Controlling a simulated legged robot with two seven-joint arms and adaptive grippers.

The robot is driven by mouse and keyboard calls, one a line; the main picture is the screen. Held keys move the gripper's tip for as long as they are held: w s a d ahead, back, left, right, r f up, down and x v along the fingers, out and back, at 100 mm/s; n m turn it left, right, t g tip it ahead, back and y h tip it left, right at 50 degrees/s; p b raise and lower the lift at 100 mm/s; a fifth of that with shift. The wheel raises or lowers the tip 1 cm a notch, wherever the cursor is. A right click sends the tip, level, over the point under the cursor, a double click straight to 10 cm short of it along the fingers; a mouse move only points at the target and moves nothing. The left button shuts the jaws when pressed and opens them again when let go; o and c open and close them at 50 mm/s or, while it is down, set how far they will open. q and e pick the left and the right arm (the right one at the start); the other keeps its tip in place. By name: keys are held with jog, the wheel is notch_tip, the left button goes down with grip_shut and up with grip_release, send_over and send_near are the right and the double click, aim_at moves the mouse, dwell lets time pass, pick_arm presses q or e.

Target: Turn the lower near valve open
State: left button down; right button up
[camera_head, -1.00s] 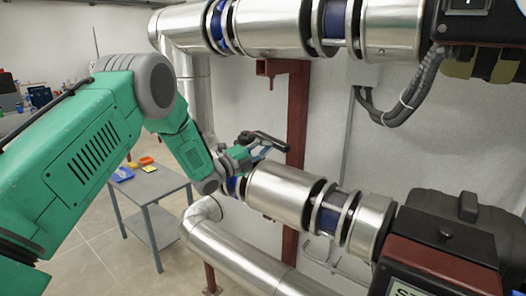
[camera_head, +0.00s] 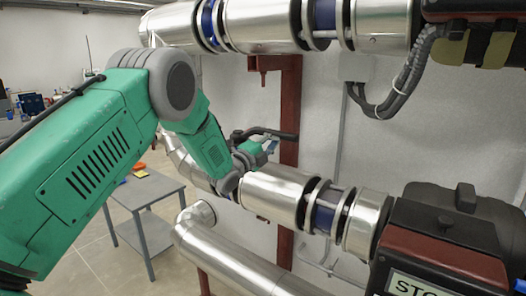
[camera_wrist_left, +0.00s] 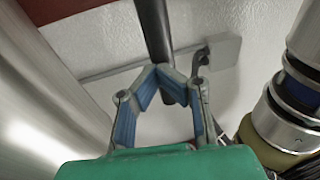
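The valve body is mostly hidden behind my left wrist. My right gripper is in neither view.
The lower silver pipe (camera_head: 272,190) runs right to a red and black actuator box (camera_head: 445,240). Another silver pipe (camera_head: 285,22) crosses above. A red post (camera_head: 290,100) stands behind the handle. A grey table (camera_head: 150,189) stands at lower left.

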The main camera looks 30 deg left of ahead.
pick_arm(q)
jog(key=v, duration=1.1)
jog(key=shift+f, duration=0.3)
